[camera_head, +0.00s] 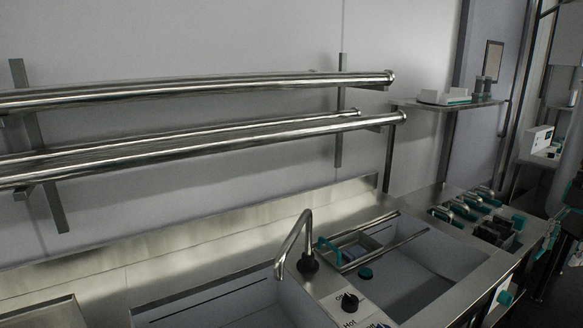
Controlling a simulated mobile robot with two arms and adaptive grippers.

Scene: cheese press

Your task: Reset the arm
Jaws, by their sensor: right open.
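Most of my right arm is outside the picture. My left arm and gripper are not in view.
A steel counter (215,258) holds sink basins, a curved faucet (292,243) and a rack (352,247). Several dark, teal-trimmed items (478,208) lie at its right end. Steel rails (200,90) run along the wall. A small shelf (447,105) holds a white box.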

